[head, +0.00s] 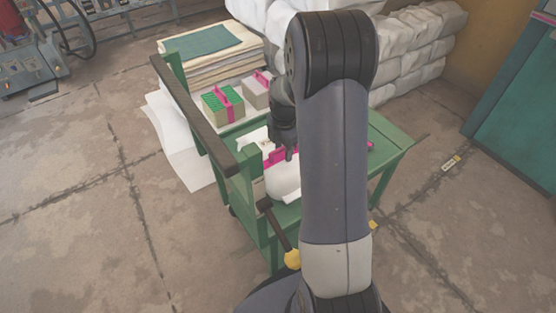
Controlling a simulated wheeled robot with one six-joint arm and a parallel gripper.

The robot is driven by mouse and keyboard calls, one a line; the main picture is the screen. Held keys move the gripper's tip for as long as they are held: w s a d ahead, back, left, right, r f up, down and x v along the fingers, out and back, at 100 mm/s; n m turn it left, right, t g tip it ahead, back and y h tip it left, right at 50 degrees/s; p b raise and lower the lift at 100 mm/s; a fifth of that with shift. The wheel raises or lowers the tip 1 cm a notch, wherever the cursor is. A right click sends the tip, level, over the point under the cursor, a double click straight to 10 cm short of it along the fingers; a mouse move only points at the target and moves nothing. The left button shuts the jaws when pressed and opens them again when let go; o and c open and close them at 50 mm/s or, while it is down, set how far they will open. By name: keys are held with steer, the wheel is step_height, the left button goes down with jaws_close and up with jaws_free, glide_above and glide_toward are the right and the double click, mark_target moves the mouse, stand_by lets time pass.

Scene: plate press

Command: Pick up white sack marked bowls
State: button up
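A white, rounded sack (286,184) with pink at its top sits on the green cart (392,154), below my gripper (284,153). No marking on it can be read, so I cannot tell whether it is the one marked bowls. My gripper points down at the sack's top, with its fingertips at or very near the pink part. My arm hides part of the sack and the cart top. The fingers are small and dark, and I cannot tell whether they are open or shut on the pink part.
On the cart, a green block (214,106) and a grey block (254,94), both with pink straps, stand behind the sack. A paper stack (205,73) lies farther back. A wooden rail (190,110) edges the left.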

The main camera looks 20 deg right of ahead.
steer(key=shift+c, duration=0.3)
jaws_close()
steer(key=shift+r, duration=0.15)
stand_by(0.8)
